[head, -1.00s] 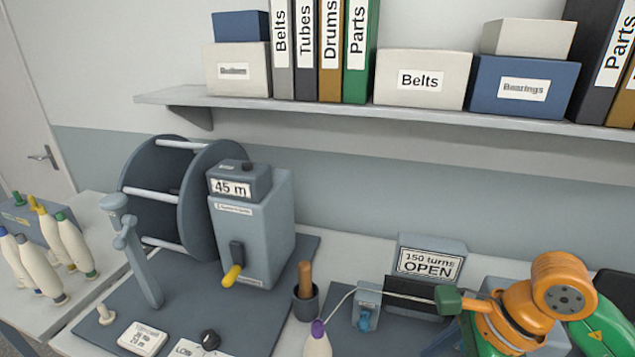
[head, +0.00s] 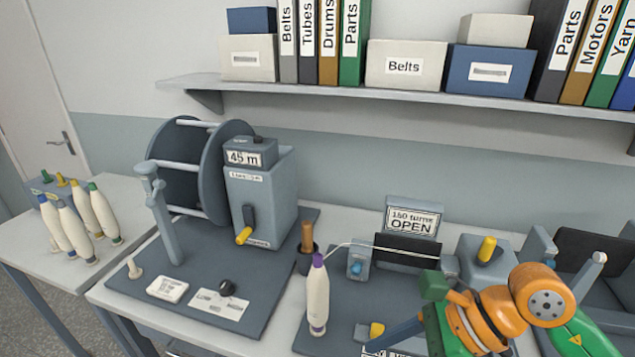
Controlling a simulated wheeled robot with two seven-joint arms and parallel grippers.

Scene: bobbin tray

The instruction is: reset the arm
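My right arm, orange and green, comes in at the lower right of the head view. Its gripper (head: 436,287) hangs over the right part of the bench near the winding station. Its fingers are mostly turned away or hidden, so I cannot tell if they are open. My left gripper is not in view. A white bobbin with a purple tip (head: 317,297) stands upright on the dark mat, left of my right gripper. A pale thread (head: 385,248) runs from near its tip rightward past a blue-knobbed block (head: 360,263). A sign (head: 413,219) reads "150 turns OPEN".
A large reel (head: 185,170) and a "45 m" counter box (head: 262,190) stand on the left mat. Several bobbins (head: 75,230) stand on the side table. A shelf (head: 350,92) with boxes and binders runs above. A wooden-handled tool stands in a dark cup (head: 307,262).

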